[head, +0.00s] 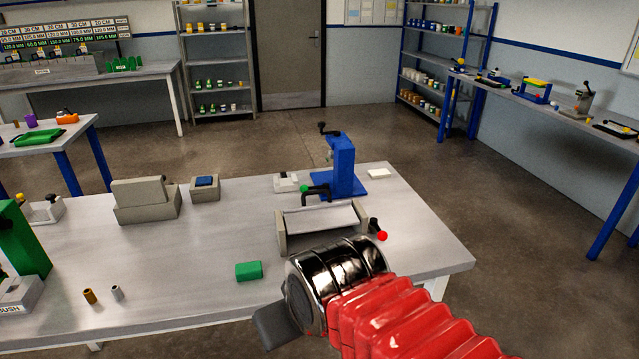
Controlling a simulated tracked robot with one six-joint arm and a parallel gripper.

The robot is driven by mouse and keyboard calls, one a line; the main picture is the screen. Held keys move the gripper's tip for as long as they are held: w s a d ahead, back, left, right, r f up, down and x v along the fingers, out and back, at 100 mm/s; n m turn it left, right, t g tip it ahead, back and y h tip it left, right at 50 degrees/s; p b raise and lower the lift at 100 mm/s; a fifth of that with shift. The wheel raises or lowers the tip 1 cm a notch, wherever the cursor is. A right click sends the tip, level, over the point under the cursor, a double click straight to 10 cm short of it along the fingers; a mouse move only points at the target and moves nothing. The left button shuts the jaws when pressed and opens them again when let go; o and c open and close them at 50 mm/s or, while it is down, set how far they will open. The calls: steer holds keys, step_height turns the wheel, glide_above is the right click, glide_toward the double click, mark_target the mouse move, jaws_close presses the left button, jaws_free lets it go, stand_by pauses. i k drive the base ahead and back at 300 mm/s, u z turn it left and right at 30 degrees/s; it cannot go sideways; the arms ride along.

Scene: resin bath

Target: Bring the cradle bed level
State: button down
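The cradle (281,229) stands on the near worktable, with grey end walls and a pale bed (322,217) between them. I cannot tell from this view how far the bed is from level. A dark crank with a green knob (304,189) is at its back side. A dark lever with a red knob (382,236) is at its right end. My gripper (277,326) is in front of the cradle, at the table's front edge, apart from both knobs. Only a dark grey part of it shows; my wrist hides the rest and the cradle's lower front.
A blue press (341,168) stands just behind the cradle. A green block (249,271) lies left of my wrist. Grey blocks (147,200), small cylinders (116,293) and a green device (22,240) stand further left. The table between them is clear.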

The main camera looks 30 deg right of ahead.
mark_target(305, 218)
steer(key=i, duration=1)
